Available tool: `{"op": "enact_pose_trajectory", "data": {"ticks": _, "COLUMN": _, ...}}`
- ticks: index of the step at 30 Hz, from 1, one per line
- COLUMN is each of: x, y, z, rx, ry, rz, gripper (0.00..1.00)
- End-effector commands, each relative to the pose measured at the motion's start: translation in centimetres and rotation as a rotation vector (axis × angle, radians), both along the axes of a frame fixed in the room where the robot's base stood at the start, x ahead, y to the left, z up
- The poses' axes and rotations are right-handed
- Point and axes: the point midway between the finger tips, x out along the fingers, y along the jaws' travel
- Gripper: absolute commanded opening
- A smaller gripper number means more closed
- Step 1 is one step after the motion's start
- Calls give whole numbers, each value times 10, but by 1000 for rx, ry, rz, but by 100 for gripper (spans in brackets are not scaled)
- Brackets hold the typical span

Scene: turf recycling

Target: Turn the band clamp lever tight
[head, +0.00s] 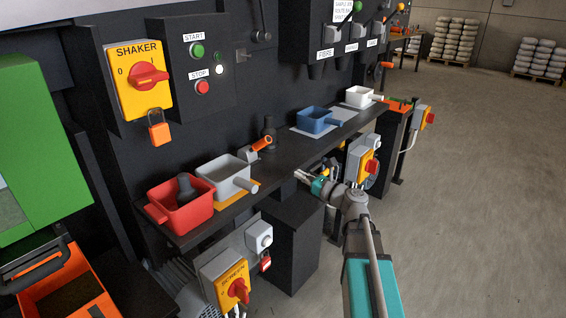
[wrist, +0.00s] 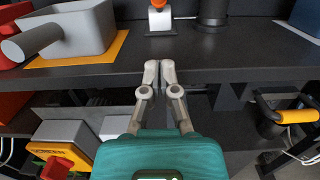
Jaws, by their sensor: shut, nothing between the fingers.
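A small lever with an orange grip (head: 262,142) rises from a light grey block (head: 250,154) on the dark shelf; it looks like the band clamp lever. In the wrist view only the lower end of its orange part (wrist: 158,4) shows at the top edge, above the pale block (wrist: 160,20); the rest is cut off. My gripper (head: 300,175) is shut and empty. In the wrist view its fingertips (wrist: 159,68) meet in front of the shelf's front edge, apart from the lever. No band is clearly visible.
The shelf (head: 286,157) carries a red pan (head: 160,213), a grey pan (head: 222,185), a dark cylinder (head: 269,128), a blue pan (head: 312,124) and a white pan (head: 358,98). Switch boxes hang below.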

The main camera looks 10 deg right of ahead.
Motion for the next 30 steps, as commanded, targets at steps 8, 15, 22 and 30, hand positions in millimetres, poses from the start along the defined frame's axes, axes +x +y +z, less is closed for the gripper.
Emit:
{"op": "enact_pose_trajectory", "data": {"ticks": 8, "x": 17, "y": 12, "z": 2, "rx": -1, "ry": -1, "rz": 2, "gripper": 0}}
{"op": "enact_pose_trajectory", "data": {"ticks": 15, "x": 45, "y": 32, "z": 5, "rx": -2, "ry": 0, "rz": 3, "gripper": 0}}
{"op": "enact_pose_trajectory", "data": {"ticks": 22, "x": 74, "y": 52, "z": 8, "rx": -2, "ry": 0, "rz": 2, "gripper": 0}}
{"op": "enact_pose_trajectory", "data": {"ticks": 30, "x": 90, "y": 66, "z": 28, "rx": -1, "ry": 0, "rz": 1, "gripper": 0}}
